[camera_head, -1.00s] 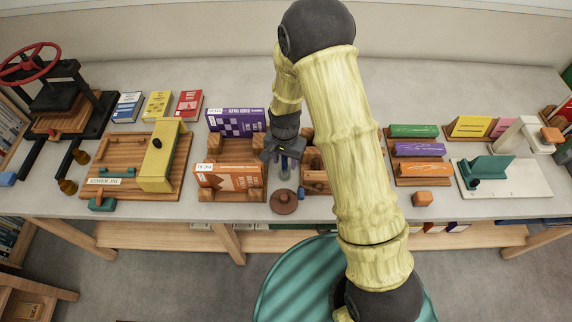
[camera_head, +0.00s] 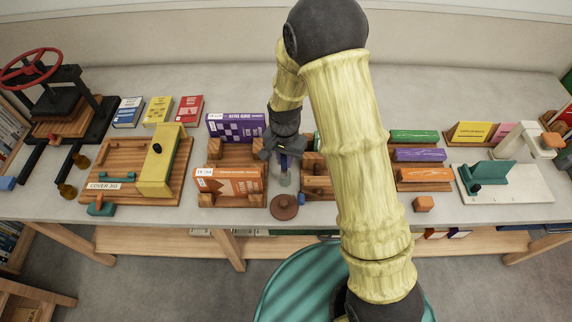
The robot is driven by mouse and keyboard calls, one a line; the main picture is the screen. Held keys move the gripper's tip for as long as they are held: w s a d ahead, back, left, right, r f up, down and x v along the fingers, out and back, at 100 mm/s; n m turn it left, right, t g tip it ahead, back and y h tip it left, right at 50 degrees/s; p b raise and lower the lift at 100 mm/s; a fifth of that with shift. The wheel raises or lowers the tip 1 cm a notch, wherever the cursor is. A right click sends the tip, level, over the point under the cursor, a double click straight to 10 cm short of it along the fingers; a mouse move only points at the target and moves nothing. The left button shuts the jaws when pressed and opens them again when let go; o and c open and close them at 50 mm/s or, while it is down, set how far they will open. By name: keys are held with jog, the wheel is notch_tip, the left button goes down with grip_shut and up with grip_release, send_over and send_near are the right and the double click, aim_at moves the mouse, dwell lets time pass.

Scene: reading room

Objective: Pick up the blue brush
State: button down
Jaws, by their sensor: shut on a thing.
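My gripper (camera_head: 284,163) points down over the table, just right of the purple and orange boxes. It is shut on a narrow, upright blue thing, which looks like the blue brush (camera_head: 284,160). Its upper part is hidden between the dark fingers. A pale, bluish-green piece (camera_head: 284,180) shows directly below the fingers; I cannot tell whether it is part of the brush or a separate holder, or whether it touches the table.
A round brown disc (camera_head: 284,207) lies just in front of my gripper. Wooden holders (camera_head: 316,180) stand close at right, partly behind my arm.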

notch_tip(320, 180, up, 6)
jog(key=shift+f+b, duration=0.1)
jog(key=shift+b, duration=0.25)
jog(key=shift+w+r, duration=0.15)
jog(key=shift+r, duration=0.2)
jog(key=shift+d, duration=0.15)
jog(key=shift+s+a, duration=0.25)
jog(key=shift+a, duration=0.15)
jog(key=shift+d, duration=0.25)
